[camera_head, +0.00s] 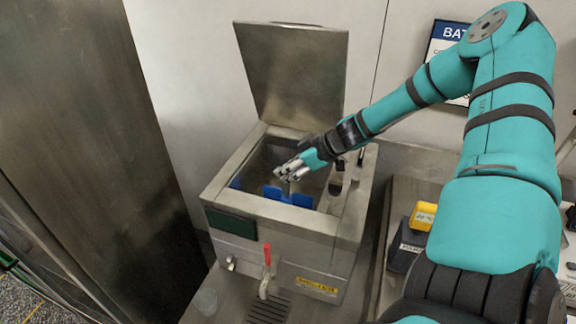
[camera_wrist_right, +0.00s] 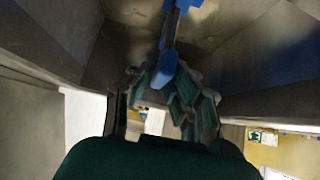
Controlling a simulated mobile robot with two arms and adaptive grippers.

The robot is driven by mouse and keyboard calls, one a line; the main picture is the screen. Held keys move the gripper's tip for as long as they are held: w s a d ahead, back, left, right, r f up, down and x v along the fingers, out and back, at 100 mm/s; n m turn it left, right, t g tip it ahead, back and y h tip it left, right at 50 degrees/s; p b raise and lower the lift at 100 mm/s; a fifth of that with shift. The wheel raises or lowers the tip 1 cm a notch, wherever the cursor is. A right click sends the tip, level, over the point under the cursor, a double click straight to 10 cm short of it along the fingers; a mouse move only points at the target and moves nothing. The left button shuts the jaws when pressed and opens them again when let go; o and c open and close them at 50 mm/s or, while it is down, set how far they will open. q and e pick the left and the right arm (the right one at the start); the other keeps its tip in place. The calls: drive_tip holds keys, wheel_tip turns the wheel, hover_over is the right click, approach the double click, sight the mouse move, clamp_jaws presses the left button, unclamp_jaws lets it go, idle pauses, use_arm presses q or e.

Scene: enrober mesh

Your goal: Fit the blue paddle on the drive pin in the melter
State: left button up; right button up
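The melter (camera_head: 275,228) is a steel box with its lid (camera_head: 293,75) raised at the back. My right gripper (camera_head: 289,173) reaches into its open tank from the right. The blue paddle (camera_head: 290,196) is low in the tank, just below the fingers; a further blue part shows at the tank's left side. In the right wrist view a stem with a blue end (camera_wrist_right: 164,76) lies between my right fingers (camera_wrist_right: 165,92), which appear closed around it. The drive pin cannot be made out in either view. My left gripper is not in view.
A red-handled tap (camera_head: 267,256) is on the melter's front, above a drip grate (camera_head: 268,307). A yellow-topped device (camera_head: 423,215) sits on the right bench. A steel cabinet (camera_head: 90,130) fills the left.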

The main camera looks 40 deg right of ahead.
drive_tip(key=o, duration=0.4)
drive_tip(key=v, duration=1.2)
drive_tip(key=shift+d, duration=0.1)
